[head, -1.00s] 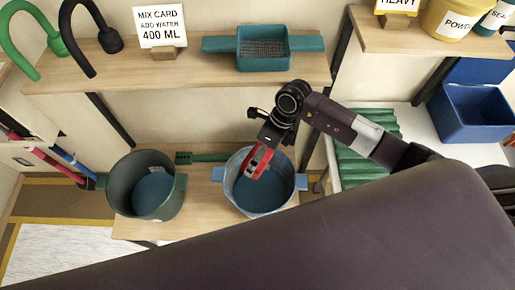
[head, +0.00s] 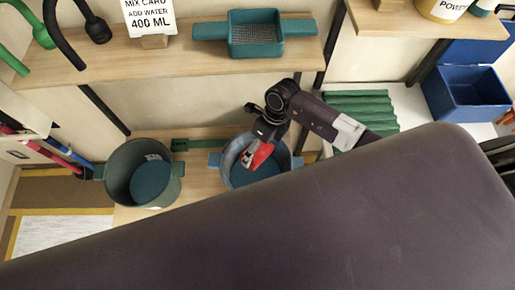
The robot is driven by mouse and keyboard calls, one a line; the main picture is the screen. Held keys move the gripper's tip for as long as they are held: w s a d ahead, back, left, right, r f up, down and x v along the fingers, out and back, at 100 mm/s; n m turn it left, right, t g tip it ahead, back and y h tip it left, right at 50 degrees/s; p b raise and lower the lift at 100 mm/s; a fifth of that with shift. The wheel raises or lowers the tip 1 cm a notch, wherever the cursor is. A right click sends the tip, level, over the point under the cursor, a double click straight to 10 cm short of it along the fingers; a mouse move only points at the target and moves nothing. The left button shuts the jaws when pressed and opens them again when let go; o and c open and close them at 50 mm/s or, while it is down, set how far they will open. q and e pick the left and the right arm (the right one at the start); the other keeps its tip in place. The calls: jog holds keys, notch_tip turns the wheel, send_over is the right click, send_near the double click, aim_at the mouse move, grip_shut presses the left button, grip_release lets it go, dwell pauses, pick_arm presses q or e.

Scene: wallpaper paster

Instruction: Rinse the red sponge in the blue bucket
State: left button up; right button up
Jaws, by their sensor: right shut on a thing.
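The blue bucket (head: 229,168) stands on the low wooden shelf in the middle of the head view, with dark blue liquid (head: 262,176) inside. My right gripper (head: 261,146) comes in from the right over the bucket's mouth, pointing down. It is shut on the red sponge (head: 262,157), which shows inside the bucket's rim. Whether the sponge touches the liquid is hard to tell. My left gripper is not in view.
A dark green bucket (head: 118,163) with blue liquid stands to the left. A teal tray (head: 238,48) with a grid sits on the shelf above, beside a mix card (head: 150,17). A blue bin (head: 468,101) and green ridged sheet (head: 358,112) are at right.

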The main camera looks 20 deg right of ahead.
notch_tip(320, 180, down, 18)
jog(key=b, duration=1.4)
jog(key=shift+f, duration=0.3)
jog(key=shift+f, duration=1.15)
jog(key=d, duration=0.3)
jog(key=shift+r, duration=0.1)
dwell(1.1)
